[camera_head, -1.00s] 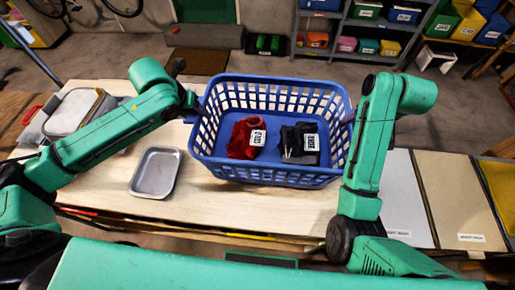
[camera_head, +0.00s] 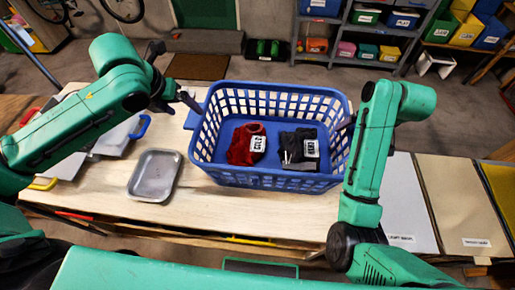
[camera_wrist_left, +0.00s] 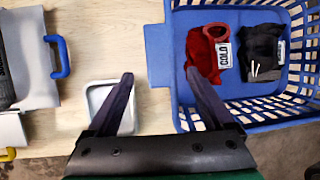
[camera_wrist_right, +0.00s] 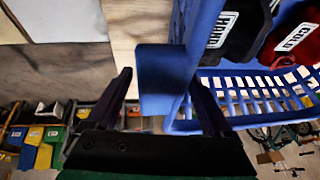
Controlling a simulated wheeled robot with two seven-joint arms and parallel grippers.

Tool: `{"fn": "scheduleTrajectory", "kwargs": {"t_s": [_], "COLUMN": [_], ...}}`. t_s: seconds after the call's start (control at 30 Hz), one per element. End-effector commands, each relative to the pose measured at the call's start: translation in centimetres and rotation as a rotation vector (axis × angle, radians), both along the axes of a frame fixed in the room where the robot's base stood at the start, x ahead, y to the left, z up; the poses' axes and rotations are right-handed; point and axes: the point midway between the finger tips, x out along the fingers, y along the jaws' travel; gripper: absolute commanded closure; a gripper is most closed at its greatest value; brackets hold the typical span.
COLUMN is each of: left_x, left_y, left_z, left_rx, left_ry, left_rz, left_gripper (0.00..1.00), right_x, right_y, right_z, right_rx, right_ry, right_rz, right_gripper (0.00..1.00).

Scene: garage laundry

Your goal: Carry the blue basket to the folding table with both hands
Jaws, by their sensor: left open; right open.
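The blue basket (camera_head: 265,180) stands upright on the light wooden tabletop (camera_head: 240,205). Inside lie a red garment (camera_head: 245,145) tagged COLD and a dark garment (camera_head: 297,145) with a white tag. My left gripper (camera_head: 187,100) is open just outside the basket's left side. In the left wrist view, the basket's flat blue side tab (camera_wrist_left: 158,55) lies ahead, between the lines of the open fingers (camera_wrist_left: 160,78). My right gripper (camera_head: 350,120) is at the basket's right side. In the right wrist view, the other blue tab (camera_wrist_right: 157,82) sits between the open fingers (camera_wrist_right: 160,76); contact is unclear.
A grey metal tray (camera_head: 155,175) lies left of the basket. A pale container with a blue handle (camera_head: 140,127) is farther left, partly behind my left arm. Flat panels (camera_head: 460,205) lie at right. Shelves with bins (camera_head: 365,35) stand behind across open floor.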

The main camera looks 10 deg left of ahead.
Motion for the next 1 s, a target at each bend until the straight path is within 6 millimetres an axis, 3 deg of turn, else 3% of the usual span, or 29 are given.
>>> {"fn": "scheduleTrajectory", "kwargs": {"t_s": [0.13,0.33,0.7,0.83,1.0], "left_x": [-1.0,-1.3,-1.3,-1.3,-1.3], "left_y": [0.3,0.4,0.4,0.4,0.4], "left_z": [2.4,2.9,2.9,2.9,2.9], "left_rx": [0.001,0.000,0.000,0.000,0.000], "left_ry": [-0.001,0.003,0.003,0.002,0.002], "left_rz": [0.002,0.001,0.001,0.001,0.001], "left_gripper": [0.14,0.14,0.14,0.14,0.14], "right_x": [0.0,-0.5,-9.7,-11.6,-12.1], "right_y": [0.0,-0.2,-3.1,-3.7,-3.7], "right_z": [0.0,1.2,1.1,1.1,1.1], "right_rx": [0.000,0.000,-0.012,-0.006,-0.001], "right_ry": [0.000,-0.004,0.003,0.001,0.000], "right_rz": [0.000,-0.001,0.003,-0.002,0.000], "right_gripper": [0.14,0.14,0.14,0.14,0.14]}}
